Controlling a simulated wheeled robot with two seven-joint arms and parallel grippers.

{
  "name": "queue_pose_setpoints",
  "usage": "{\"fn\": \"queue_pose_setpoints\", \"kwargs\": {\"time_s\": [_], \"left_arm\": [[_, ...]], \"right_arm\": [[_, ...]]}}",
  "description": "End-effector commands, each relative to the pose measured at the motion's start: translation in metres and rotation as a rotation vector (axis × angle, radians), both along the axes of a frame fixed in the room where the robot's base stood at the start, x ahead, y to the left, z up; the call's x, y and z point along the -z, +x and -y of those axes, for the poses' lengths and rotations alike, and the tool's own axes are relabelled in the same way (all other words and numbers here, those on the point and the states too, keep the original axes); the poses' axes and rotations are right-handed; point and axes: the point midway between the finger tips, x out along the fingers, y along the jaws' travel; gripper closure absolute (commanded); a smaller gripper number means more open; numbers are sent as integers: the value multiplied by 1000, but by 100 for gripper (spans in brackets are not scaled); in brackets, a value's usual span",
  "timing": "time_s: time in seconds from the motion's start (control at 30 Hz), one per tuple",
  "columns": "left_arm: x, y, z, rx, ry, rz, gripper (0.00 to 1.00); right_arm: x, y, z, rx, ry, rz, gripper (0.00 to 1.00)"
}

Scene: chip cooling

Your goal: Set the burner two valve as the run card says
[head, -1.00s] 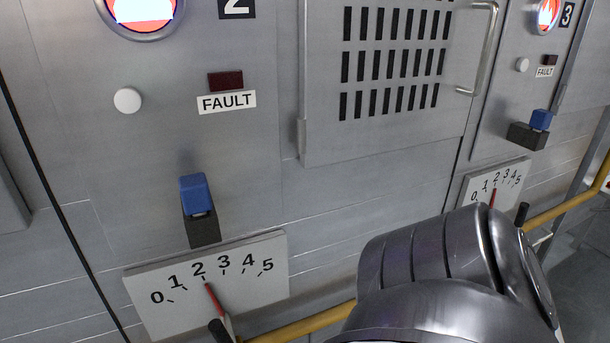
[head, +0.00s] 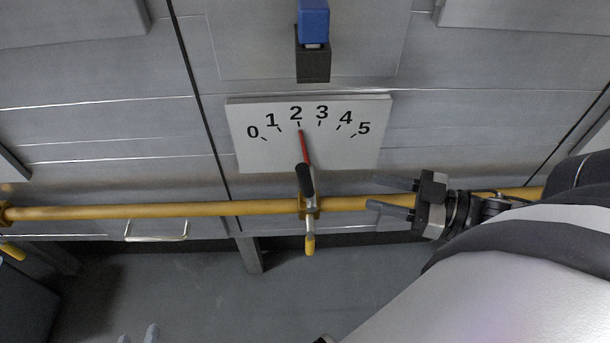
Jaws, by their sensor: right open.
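The burner valve has a white dial plate (head: 350,155) numbered 0 to 5. Its red pointer (head: 305,148) points at the 2 mark. A black-gripped valve handle (head: 305,180) lies in line with the pointer, above the yellow pipe. My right gripper (head: 380,193) is open and empty, to the right of the handle, fingers pointing left toward it and apart from it. Two pale fingertips at the bottom left edge look like my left gripper (head: 139,334); they stand apart with nothing visible between them. The burner's number plate and the run card are not in view.
A yellow pipe (head: 150,211) runs across below the dial; a yellow-tipped stub (head: 309,245) hangs under the valve. A blue-topped switch (head: 314,22) sits above the dial. Grey floor (head: 200,280) is open below. My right arm covers the lower right.

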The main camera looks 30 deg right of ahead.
Motion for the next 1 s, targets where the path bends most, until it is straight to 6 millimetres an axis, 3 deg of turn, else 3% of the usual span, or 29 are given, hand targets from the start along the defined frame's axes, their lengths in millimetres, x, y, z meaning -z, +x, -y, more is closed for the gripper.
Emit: {"fn": "queue_pose_setpoints", "kwargs": {"time_s": [0.17,0.37,1.0], "left_arm": [[1,1,0,-2,-7,4,64],[4,1,0,-3,-6,6,64],[20,4,2,5,-2,57,64]], "right_arm": [[-24,-8,8,-172,59,42,58],[-29,0,-2,-207,78,56,58],[-29,84,-94,-204,76,58,58]]}}
